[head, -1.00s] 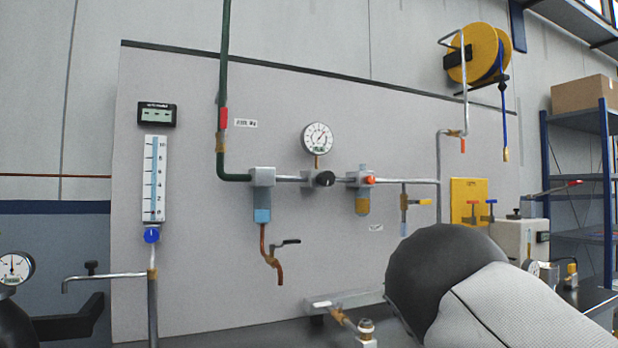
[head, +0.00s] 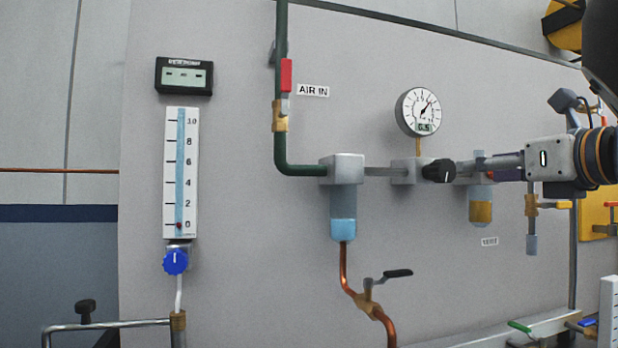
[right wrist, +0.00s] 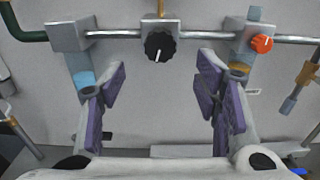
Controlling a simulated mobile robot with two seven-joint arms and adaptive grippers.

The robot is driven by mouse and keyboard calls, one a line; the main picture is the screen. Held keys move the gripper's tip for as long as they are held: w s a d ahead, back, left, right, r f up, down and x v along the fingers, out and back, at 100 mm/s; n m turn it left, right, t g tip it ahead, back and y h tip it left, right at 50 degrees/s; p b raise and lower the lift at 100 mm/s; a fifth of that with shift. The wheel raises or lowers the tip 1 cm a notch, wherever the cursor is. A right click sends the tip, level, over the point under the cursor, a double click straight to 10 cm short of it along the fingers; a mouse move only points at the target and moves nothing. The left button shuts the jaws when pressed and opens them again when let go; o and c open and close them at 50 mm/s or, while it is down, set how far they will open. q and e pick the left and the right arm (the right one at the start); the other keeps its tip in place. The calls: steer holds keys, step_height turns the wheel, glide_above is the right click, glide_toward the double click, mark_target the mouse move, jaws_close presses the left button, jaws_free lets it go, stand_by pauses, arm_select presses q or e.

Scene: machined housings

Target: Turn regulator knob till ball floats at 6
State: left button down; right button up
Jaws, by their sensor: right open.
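The flow meter (head: 189,172) is a white scale from 0 to 10 on the panel at left. A blue knob (head: 175,261) is below the tube. The black regulator knob (head: 438,171) is under the round gauge (head: 419,111). In the right wrist view the black knob (right wrist: 160,45) is ahead, between the spread finger lines. My right gripper (head: 482,173) comes in from the right, beside the knob. Its purple-padded fingers (right wrist: 160,88) are open and empty, apart from the knob. My left gripper is not in view.
An orange knob (right wrist: 262,43) is on the filter unit right of the regulator. A blue-bowled filter (head: 343,215) is left of it. A copper pipe with a black-handled valve (head: 368,290) hangs below. The panel below the regulator is mostly bare.

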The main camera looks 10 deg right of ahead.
mark_target(448, 168)
steer(key=w, duration=1)
steer(key=shift+w+a+r, duration=0.1)
steer(key=shift+a+r, duration=0.05)
steer(key=shift+a, duration=0.25)
steer(key=c, duration=1.2)
